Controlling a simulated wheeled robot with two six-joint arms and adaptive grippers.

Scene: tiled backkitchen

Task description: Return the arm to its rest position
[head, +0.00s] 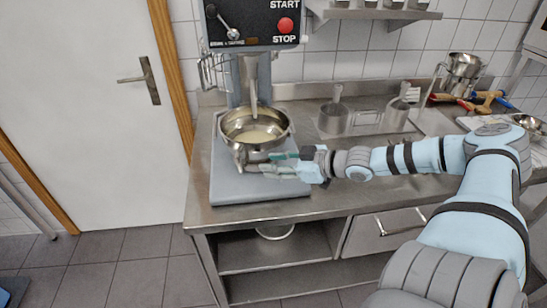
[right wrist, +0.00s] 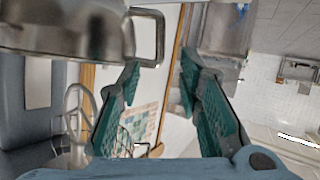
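My right arm (head: 420,156) reaches in from the right across the counter, stretched out towards the mixer. Its gripper (head: 268,165) is at the front right of the steel mixing bowl (head: 233,123), close to the rim and side; whether it touches is unclear. In the right wrist view the two green-padded fingers (right wrist: 160,82) stand apart with nothing held between them. The bowl (right wrist: 65,28) fills the upper left there, with its squared handle (right wrist: 160,38) beyond one fingertip. The bowl holds a pale mixture. My left gripper is not in view.
The mixer's control panel (head: 250,22) is above the bowl, which stands on a grey base (head: 240,188). Steel containers (head: 335,117) stand behind my forearm. Floor before the door (head: 90,110) is clear.

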